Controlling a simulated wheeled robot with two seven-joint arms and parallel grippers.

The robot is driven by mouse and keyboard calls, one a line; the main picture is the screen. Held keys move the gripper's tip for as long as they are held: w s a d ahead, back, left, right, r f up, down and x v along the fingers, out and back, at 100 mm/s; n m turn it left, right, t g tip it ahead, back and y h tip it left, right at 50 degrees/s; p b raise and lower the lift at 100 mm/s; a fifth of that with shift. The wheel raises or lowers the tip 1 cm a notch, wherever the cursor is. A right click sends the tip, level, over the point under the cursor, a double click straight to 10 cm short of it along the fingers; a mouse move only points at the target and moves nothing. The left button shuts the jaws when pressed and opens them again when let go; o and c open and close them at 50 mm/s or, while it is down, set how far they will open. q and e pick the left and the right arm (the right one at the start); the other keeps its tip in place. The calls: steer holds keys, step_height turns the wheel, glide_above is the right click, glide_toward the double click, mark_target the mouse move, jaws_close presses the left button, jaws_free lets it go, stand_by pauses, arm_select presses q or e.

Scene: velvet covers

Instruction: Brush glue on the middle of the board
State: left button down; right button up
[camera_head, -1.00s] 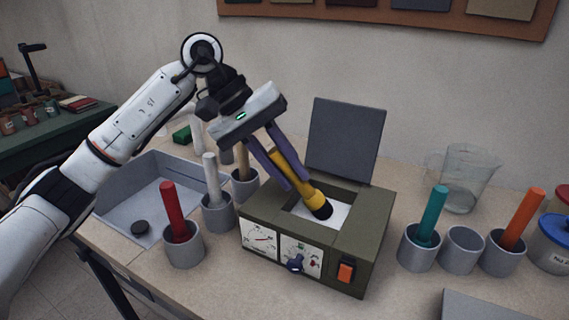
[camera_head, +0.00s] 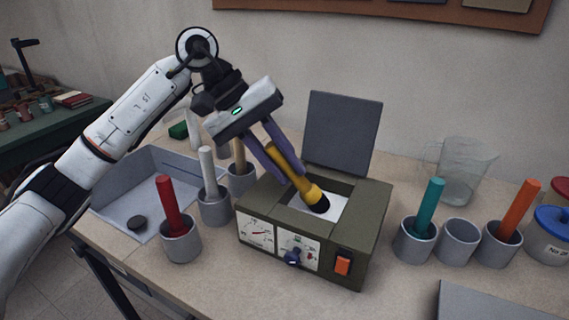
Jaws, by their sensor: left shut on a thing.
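My left gripper (camera_head: 274,152) is shut on a yellow-handled brush (camera_head: 299,177), which tilts down to the right. I cannot tell how deep the tip sits. The box has two dials, a dark blue knob and an orange switch on its front, and its dark grey lid (camera_head: 342,134) stands open behind. My right gripper is not in view. A grey flat thing (camera_head: 495,303) at the bottom right edge may be the board; only its corner shows.
Cups holding a red brush (camera_head: 171,206), a white brush (camera_head: 207,172) and a tan brush (camera_head: 239,156) stand left of the box. Teal (camera_head: 430,208) and orange (camera_head: 519,211) brushes, an empty cup (camera_head: 459,241) and a clear jug (camera_head: 464,172) stand right. A grey sink (camera_head: 118,209) lies left.

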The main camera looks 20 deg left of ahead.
arm_select(q)
steer(key=shift+f+b, duration=0.6)
steer(key=shift+f, duration=0.1)
stand_by(1.6)
steer(key=shift+r, duration=0.15)
steer(key=shift+r+p, duration=2.35)
steer(key=shift+r, duration=1.1)
